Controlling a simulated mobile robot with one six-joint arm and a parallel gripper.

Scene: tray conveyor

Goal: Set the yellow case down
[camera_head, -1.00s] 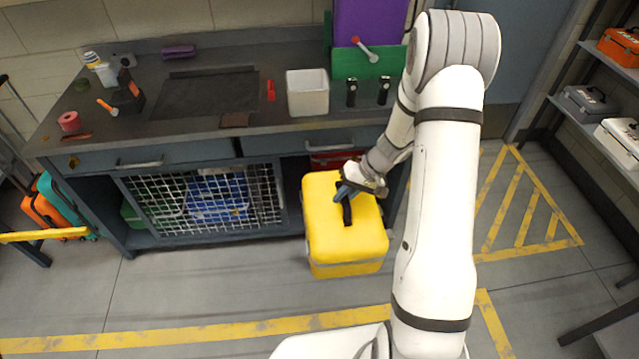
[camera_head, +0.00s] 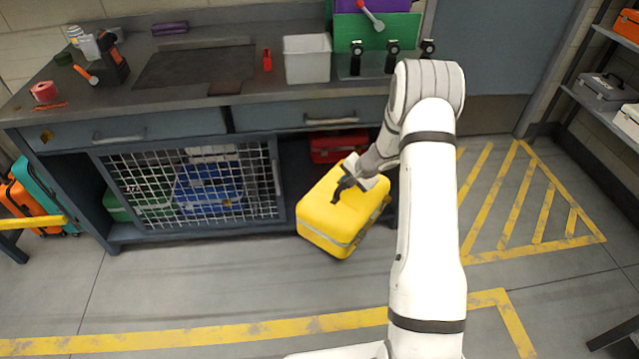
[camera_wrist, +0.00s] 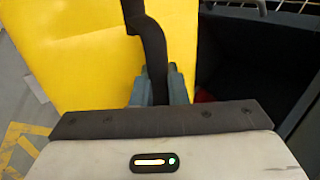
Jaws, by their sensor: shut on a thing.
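The yellow case (camera_head: 338,220) hangs from my gripper in front of the workbench, turned at an angle. My gripper (camera_head: 349,182) is shut on the case's black handle, on its top face. In the wrist view the yellow case (camera_wrist: 70,50) fills the upper left, and the black handle passes between the two grey fingers of my gripper (camera_wrist: 158,86). The underside of the case is hidden, so I cannot tell how far it is from the floor.
The workbench (camera_head: 190,118) stands behind, with a mesh door (camera_head: 195,185) and a red case (camera_head: 338,146) on its lower shelf. Striped floor marking (camera_head: 530,205) lies clear at the right. Shelves with cases, one grey (camera_head: 605,92), stand far right. Open floor lies in front.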

